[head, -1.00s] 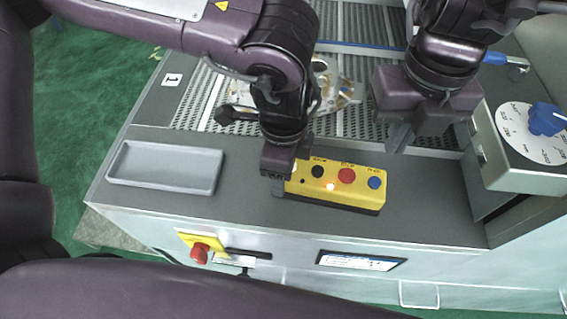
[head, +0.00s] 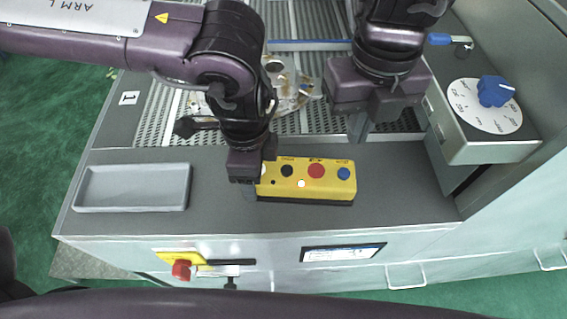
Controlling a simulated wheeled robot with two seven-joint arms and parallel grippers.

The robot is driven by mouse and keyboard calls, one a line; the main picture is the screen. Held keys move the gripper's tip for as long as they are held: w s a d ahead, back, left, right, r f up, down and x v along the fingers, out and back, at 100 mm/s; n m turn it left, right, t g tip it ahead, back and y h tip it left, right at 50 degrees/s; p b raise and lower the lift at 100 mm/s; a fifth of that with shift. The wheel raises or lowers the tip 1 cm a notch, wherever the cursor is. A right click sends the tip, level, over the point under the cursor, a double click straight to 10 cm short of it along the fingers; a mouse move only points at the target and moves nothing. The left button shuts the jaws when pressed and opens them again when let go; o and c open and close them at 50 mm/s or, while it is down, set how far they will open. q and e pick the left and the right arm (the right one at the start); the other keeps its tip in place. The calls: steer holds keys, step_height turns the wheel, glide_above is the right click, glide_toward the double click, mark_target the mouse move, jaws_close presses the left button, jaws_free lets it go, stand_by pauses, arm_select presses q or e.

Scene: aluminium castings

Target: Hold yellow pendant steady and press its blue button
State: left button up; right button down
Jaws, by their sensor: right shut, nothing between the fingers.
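The yellow pendant (head: 318,188) lies on the grey ledge at the front of the machine. It has a black button (head: 287,171), a red button (head: 316,171), a lit lamp (head: 301,184) and the blue button (head: 344,173) at its right end. My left gripper (head: 250,190) points down at the pendant's left end, its fingers around or against that end; I cannot tell how tightly they close. My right gripper (head: 358,128) is shut and empty, above and behind the blue button, apart from the pendant.
A grey tray (head: 133,208) sits on the ledge at left. A casting (head: 290,85) lies on the perforated bed behind my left arm. A box with a blue dial knob (head: 495,91) stands at right. A red emergency knob (head: 182,270) is on the front panel.

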mark_target(344, 173)
steer(key=t+h, duration=0.2)
steer(key=m+t+h, duration=0.1)
steer(key=t+h, duration=0.1)
steer(key=s+r+m+t+h, duration=0.1)
steer(key=t+h, duration=0.1)
steer(key=shift+a+t, duration=0.3)
steer(key=shift+t, duration=0.1)
steer(key=shift+f, duration=4.4)
steer(key=shift+f, duration=0.1)
steer(key=shift+f, duration=0.3)
